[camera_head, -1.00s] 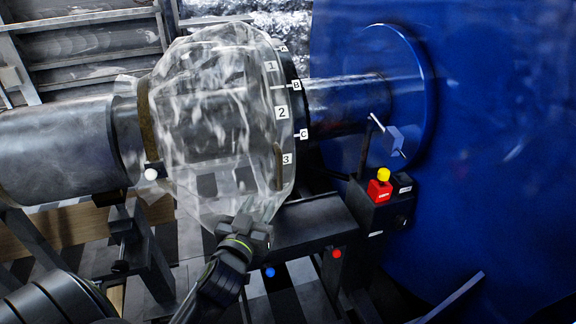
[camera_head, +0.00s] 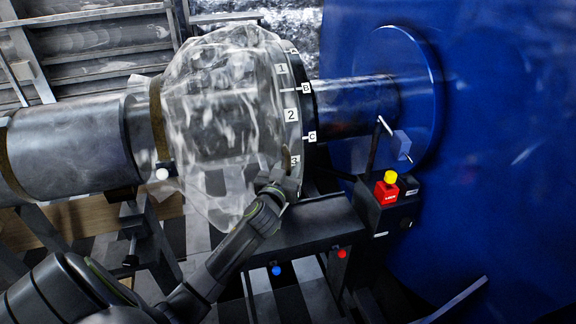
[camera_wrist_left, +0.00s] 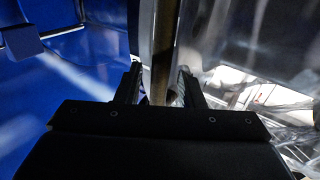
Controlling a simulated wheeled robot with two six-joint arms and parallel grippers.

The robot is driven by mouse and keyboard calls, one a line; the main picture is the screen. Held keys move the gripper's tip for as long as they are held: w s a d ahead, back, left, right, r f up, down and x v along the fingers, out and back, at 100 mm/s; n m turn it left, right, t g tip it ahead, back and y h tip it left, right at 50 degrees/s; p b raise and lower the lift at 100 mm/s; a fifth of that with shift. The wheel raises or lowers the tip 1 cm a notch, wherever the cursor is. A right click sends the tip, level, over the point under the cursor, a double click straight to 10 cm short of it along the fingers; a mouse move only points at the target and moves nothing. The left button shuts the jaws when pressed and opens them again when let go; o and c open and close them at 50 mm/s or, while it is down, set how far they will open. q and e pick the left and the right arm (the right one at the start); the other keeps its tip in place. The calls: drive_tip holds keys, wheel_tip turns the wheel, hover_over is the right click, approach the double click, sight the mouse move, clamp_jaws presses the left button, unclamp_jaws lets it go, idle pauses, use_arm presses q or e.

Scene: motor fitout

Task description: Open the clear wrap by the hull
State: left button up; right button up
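The clear wrap (camera_head: 215,110) is a crumpled transparent cover around a wide round drum in the head view. A pale ring with number labels (camera_head: 291,115) lies at its right edge. A short brown bar (camera_head: 286,158) stands on the wrap's lower right, near label 3. My left gripper (camera_head: 284,180) is at the bar's lower end. In the left wrist view, a brown strip (camera_wrist_left: 161,50) runs between the spread fingers of my left gripper (camera_wrist_left: 161,85); a grip on it does not show. The blue hull (camera_head: 500,130) is at the right. My right gripper is not in view.
A dark stand (camera_head: 310,226) below the wrap carries a red block with a yellow top (camera_head: 387,187) and a crank-like lever (camera_head: 383,130). A metal shaft (camera_head: 70,140) extends left. Blue (camera_head: 276,271) and red (camera_head: 342,254) knobs sit low on the stand.

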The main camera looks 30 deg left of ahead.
use_arm(q)
drive_tip(key=shift+w+a, duration=0.1)
drive_tip(key=shift+w, duration=0.2)
drive_tip(key=shift+c, duration=0.3)
clamp_jaws()
